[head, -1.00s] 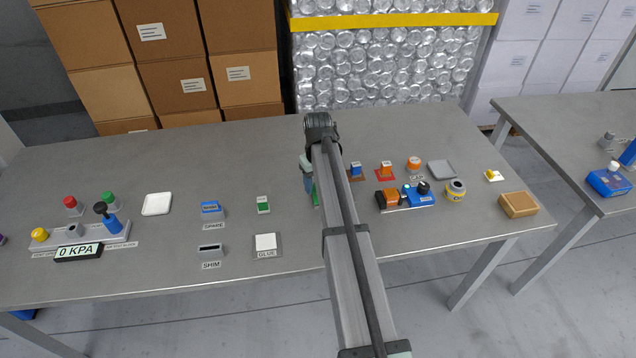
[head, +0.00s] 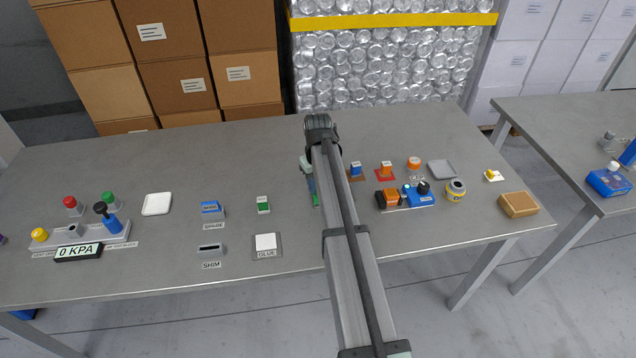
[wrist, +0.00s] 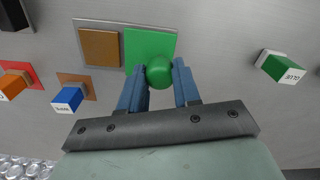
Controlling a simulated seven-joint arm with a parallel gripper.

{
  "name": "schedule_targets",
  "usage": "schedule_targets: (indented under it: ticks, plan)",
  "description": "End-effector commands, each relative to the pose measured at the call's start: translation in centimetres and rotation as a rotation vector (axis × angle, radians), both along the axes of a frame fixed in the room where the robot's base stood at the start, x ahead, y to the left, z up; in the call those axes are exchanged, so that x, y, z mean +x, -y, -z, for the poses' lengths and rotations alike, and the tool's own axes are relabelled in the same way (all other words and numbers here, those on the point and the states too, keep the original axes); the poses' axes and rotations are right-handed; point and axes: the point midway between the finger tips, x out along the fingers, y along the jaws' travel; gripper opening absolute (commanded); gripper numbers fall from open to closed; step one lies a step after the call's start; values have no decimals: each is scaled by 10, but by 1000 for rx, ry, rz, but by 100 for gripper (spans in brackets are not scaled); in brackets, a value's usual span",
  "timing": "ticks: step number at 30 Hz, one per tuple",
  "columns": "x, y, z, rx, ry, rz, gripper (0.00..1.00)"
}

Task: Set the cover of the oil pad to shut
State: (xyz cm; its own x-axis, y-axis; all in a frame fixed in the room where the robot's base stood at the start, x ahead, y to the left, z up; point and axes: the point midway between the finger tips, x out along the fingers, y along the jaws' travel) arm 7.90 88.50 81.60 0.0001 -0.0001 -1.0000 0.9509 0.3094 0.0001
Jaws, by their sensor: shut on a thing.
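In the wrist view, a flat green square cover (wrist: 150,45) lies at the right on a thin grey plate (wrist: 92,22). A brown square pad (wrist: 99,47) lies bare beside it on the left; I take this to be the oil pad, as no label shows. A round green knob (wrist: 159,72) sits at the cover's near edge. My gripper (wrist: 159,70) has its two blue fingers on either side of the knob, shut on it. In the head view my arm hides most of this; a green sliver (head: 315,199) shows beside my gripper (head: 311,190).
A blue block (wrist: 68,99) and an orange block (wrist: 14,84) stand left of the pad in the wrist view. A green-and-white labelled block (wrist: 279,66) stands to the right. In the head view, a white pad marked GLUE (head: 265,241) lies left of my arm.

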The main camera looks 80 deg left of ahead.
Motion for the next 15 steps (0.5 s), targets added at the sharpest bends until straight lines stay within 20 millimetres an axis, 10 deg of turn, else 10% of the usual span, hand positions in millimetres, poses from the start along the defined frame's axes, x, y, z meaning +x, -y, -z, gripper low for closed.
schedule_targets:
  ticks: [15]
  plan:
    - [22,0,0,0,0,2,0]
